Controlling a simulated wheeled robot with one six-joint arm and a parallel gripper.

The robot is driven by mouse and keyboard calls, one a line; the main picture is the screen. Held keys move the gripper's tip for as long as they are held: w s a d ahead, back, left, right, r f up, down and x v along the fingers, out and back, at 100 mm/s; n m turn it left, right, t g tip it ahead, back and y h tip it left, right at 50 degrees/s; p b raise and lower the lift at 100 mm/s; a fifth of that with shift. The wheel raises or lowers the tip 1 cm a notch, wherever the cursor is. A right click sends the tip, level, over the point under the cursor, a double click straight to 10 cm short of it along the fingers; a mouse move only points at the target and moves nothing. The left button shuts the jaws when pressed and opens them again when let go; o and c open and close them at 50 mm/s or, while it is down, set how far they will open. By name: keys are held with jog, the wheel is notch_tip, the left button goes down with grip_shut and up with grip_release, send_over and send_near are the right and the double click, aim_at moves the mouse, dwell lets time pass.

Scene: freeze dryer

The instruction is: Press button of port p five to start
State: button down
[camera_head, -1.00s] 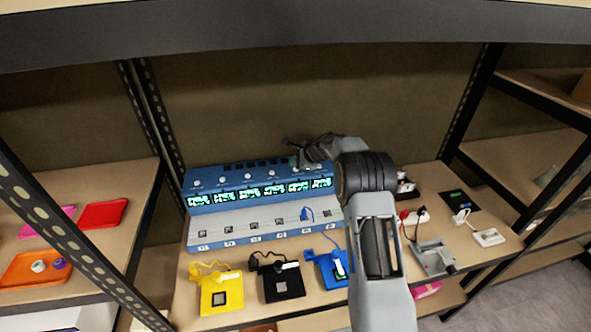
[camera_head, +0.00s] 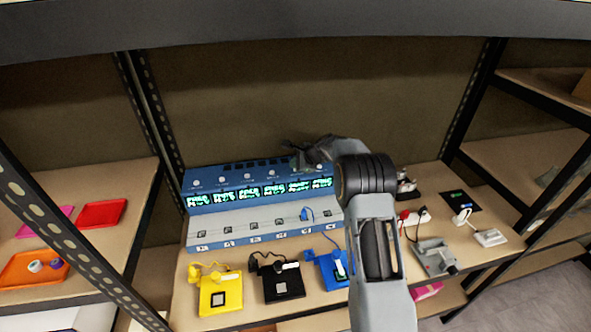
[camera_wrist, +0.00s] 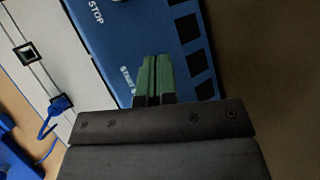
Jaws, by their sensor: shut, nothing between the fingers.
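The blue and white freeze dryer (camera_head: 262,220) stands on the shelf, with a row of lit displays (camera_head: 262,190), round knob-like buttons above them, and ports along its white front. A blue plug (camera_head: 306,214) sits at the fifth port from the left, with its cable running down; it also shows in the wrist view (camera_wrist: 61,103). My gripper (camera_wrist: 154,62) is shut and empty, its green fingertips over the blue top panel next to a "START" label (camera_wrist: 127,80). The fingers hide any button under them; contact cannot be told. In the head view my wrist covers the panel's upper right.
Yellow (camera_head: 220,296), black (camera_head: 284,285) and blue (camera_head: 330,272) devices with cables lie in front of the dryer. A grey device (camera_head: 434,256), sockets and cables lie right of my arm. Shelf posts stand on both sides, and a beam crosses above.

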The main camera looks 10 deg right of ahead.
dwell(0.4)
jog(key=shift+r+p, duration=0.3)
jog(key=shift+r, duration=0.2)
jog(key=shift+r+p, duration=2.15)
jog(key=shift+r, duration=0.85)
